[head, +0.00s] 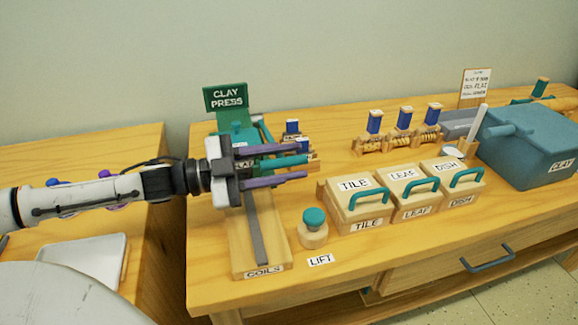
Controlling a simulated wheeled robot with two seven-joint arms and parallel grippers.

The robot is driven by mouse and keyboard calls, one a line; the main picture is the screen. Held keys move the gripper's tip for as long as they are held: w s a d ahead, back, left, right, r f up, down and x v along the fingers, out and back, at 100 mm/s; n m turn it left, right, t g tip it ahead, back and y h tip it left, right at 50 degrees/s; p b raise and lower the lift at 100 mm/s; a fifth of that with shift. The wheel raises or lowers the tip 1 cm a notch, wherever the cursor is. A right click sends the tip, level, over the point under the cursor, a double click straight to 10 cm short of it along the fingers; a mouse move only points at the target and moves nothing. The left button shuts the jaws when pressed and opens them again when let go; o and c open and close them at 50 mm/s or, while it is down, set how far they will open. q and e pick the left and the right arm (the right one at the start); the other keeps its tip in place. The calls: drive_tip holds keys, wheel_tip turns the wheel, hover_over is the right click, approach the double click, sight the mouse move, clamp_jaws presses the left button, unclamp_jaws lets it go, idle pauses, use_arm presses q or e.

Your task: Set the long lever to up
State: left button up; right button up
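The clay press, with its green CLAY PRESS sign (228,97), stands at the back left of the wooden table. A teal bar (286,162), which looks like the long lever's handle, lies about level between the two purple fingers of my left gripper (302,162). The fingers are spread, one on the far side of the bar and one on the near side, with gaps showing. I cannot tell whether either finger touches it. My gripper hides much of the press and the lever's root. My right gripper is not in view.
A wooden board (240,244) labelled COILS, with a grey strip, runs below the gripper. A teal-topped LIFT knob (314,218) stands beside it. TILE (355,185), LEAF and DISH boxes stand to the right, then a blue CLAY bin (530,145). A white tray (95,256) lies at left.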

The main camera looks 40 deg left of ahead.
use_arm(q)
drive_tip(key=shift+w+d, duration=0.15)
drive_tip(key=shift+c, duration=0.3)
clamp_jaws()
drive_tip(key=shift+r+p, duration=0.3)
drive_tip(key=shift+p, duration=0.05)
